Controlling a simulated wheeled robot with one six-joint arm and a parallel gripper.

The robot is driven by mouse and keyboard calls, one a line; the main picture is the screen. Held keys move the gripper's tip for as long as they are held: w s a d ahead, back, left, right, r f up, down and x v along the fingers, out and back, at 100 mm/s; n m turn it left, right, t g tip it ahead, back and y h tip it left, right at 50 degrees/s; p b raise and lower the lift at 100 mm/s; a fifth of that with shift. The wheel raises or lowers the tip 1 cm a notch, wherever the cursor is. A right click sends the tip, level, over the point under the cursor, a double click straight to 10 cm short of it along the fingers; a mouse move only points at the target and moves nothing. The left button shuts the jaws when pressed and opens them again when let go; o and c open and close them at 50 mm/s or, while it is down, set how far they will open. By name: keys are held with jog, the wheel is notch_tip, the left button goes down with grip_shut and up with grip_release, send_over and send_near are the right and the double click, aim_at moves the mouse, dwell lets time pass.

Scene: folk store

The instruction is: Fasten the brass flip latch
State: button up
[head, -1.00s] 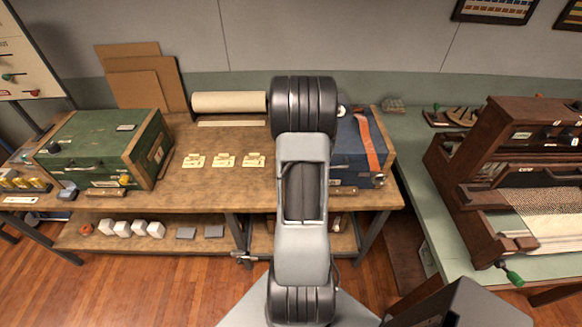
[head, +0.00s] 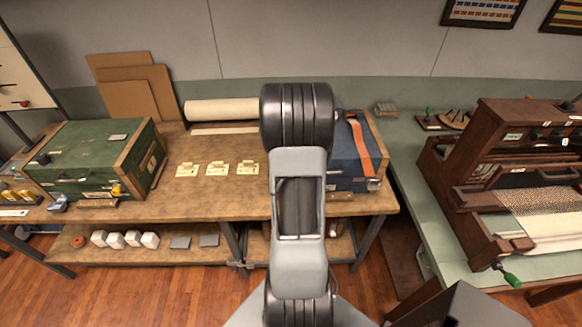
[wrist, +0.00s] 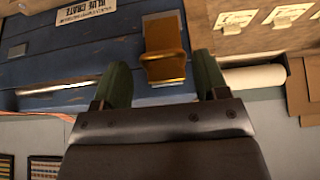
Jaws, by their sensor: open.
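A blue crate (wrist: 60,60) with a "BLUE CRATE" label (wrist: 85,10) fills the upper left of the wrist view. I cannot tell whether the latch is fastened. My gripper (wrist: 162,62) is open, with one green finger on each side of the fitting in the picture; contact is not clear. In the head view the crate (head: 345,165) stands right of my arm, which hides my gripper and the crate's left part.
The wooden workbench (head: 215,207) also holds a green chest (head: 85,160) with a yellow fitting (head: 117,190), several cards (head: 217,169) and a paper roll (head: 220,109). A dark wooden loom (head: 460,185) stands on the right table. The bench's front middle is clear.

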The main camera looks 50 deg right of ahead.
jog(key=b+v, duration=0.1)
jog(key=v, duration=1)
jog(key=shift+r, duration=0.25)
jog(key=shift+s, duration=0.1)
jog(key=a+r+n+y+b, duration=0.1)
jog(key=a+r+n, duration=0.1)
jog(key=a, duration=0.7)
jog(key=s+a+r+n+y+b, duration=0.1)
jog(key=a+n, duration=0.3)
jog(key=a, duration=0.6)
jog(key=a+r+n+t+y, duration=0.1)
jog(key=a+r+n+y, duration=0.1)
jog(key=a, duration=0.8)
jog(key=shift+s+r+n+b, duration=0.3)
jog(key=shift+r+n+b, duration=0.1)
jog(key=shift+r+n, duration=0.3)
jog(key=shift+a, duration=0.25)
jog(key=shift+c, duration=0.3)
